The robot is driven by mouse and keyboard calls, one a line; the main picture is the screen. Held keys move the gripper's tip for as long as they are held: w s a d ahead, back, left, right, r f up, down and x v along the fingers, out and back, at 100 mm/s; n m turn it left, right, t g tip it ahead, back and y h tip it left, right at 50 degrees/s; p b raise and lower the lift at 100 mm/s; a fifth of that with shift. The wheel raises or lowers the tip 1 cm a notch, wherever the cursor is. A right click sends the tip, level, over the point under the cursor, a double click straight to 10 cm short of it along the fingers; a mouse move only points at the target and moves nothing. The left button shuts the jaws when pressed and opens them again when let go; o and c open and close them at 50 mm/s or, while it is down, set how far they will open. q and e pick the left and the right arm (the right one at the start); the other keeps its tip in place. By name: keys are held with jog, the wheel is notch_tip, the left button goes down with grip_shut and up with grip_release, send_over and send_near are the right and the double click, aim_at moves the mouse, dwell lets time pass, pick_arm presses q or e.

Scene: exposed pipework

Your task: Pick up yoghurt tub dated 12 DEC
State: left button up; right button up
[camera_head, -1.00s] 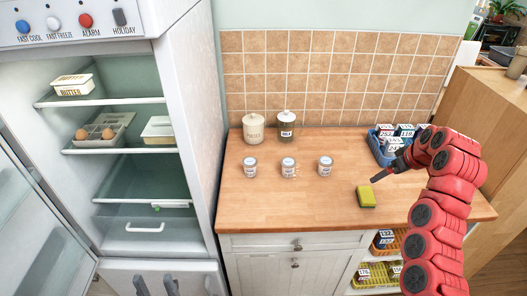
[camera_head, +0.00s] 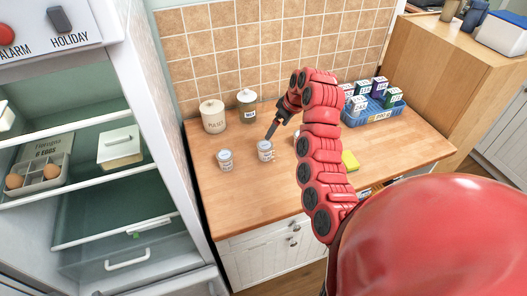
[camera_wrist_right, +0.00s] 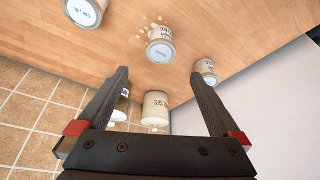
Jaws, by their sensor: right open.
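Three small white-lidded yoghurt tubs stand in a row on the wooden counter: the left tub (camera_head: 225,159), the middle tub (camera_head: 265,151) and the right tub (camera_head: 297,140), mostly hidden behind my arm. My right gripper (camera_head: 273,130) is just above and behind the middle tub, apart from it. In the right wrist view its jaws (camera_wrist_right: 160,78) are open and empty, with the middle tub (camera_wrist_right: 160,47) beyond them. Another tub (camera_wrist_right: 85,12) is at the top left and another (camera_wrist_right: 205,72) near the right finger. The printed dates are too small to read. My left gripper is not in view.
Two lidded canisters, a cream one (camera_head: 213,117) and a dark one (camera_head: 247,105), stand behind the tubs near the tiled wall. A green-yellow sponge (camera_head: 349,161) and a blue crate of boxes (camera_head: 375,115) are to the right. The open fridge (camera_head: 140,120) is at left.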

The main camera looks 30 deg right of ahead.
jog(key=b, duration=0.5)
send_over(266, 145)
jog(key=s, duration=0.3)
jog(key=f, duration=0.6)
jog(key=shift+w+d, duration=0.15)
jog(key=shift+d, duration=0.15)
jog(key=shift+w+f, duration=0.2)
jog(key=shift+w, duration=0.05)
jog(key=shift+w+a+f, duration=0.2)
jog(key=shift+w+f, duration=0.15)
jog(key=shift+f, duration=0.25)
jog(key=shift+w+f+p, duration=0.1)
jog(key=shift+f+p, duration=0.05)
jog(key=shift+p, duration=0.4)
jog(key=p+x, duration=0.1)
jog(key=x, duration=0.1)
jog(key=p+x, duration=0.1)
jog(key=x, duration=0.1)
jog(key=shift+s+f+p, duration=0.1)
jog(key=shift+s+p, duration=0.15)
jog(key=shift+p, duration=0.05)
jog(key=shift+w+f, duration=0.15)
jog(key=shift+f, duration=0.25)
jog(key=c, duration=1.3)
